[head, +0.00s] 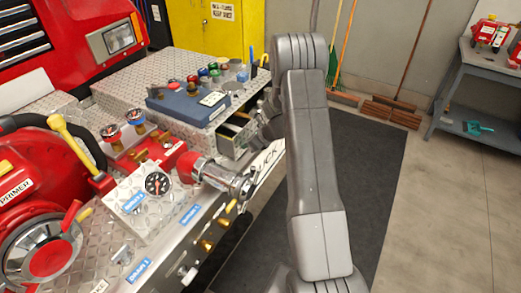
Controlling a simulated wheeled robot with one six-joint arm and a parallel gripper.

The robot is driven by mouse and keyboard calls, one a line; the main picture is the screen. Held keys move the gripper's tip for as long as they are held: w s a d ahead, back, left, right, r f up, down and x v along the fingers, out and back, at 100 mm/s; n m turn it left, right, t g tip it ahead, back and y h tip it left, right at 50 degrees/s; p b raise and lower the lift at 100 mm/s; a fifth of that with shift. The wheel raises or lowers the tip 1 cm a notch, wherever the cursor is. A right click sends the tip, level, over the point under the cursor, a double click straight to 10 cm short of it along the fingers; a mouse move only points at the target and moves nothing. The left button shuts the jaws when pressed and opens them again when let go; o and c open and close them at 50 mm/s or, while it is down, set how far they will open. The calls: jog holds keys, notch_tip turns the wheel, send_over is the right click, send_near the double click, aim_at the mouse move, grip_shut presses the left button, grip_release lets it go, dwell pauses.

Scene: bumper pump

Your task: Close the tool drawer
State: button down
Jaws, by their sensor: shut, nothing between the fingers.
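The tool drawer (233,143) stands partly open at the front of the diamond-plate bumper, below the blue case. Its inside shows as a narrow opening. My gripper (256,134) is at the outer right side of the drawer, close to its front. It is shut with nothing in it. My own arm and wrist hide part of the drawer front, and I cannot tell whether the fingers touch it.
A blue case (188,103) and several coloured caps lie on the bumper top (150,75). A red valve with a metal outlet (215,173) juts out left of the drawer. A dark mat (370,150) covers the clear floor to the right. A grey bench (480,80) stands far right.

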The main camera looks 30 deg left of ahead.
aim_at(241, 138)
jog(key=a+p, duration=0.1)
jog(key=a, duration=0.7)
jog(key=shift+w+a, duration=0.15)
jog(key=shift+a, duration=0.15)
jog(key=shift+a+r, duration=0.15)
jog(key=shift+a, duration=0.1)
jog(key=shift+r, duration=0.1)
jog(key=shift+w+d, duration=0.15)
jog(key=shift+d, duration=0.1)
jog(key=d, duration=0.1)
jog(key=d+b, duration=0.1)
jog(key=d, duration=0.2)
jog(key=shift+s+d+r+b, duration=0.25)
jog(key=shift+d+b, duration=0.05)
jog(key=shift+b, duration=0.05)
jog(key=b+v, duration=0.1)
jog(key=v, duration=0.7)
jog(key=shift+d+r, duration=0.2)
jog(key=shift+d, duration=0.15)
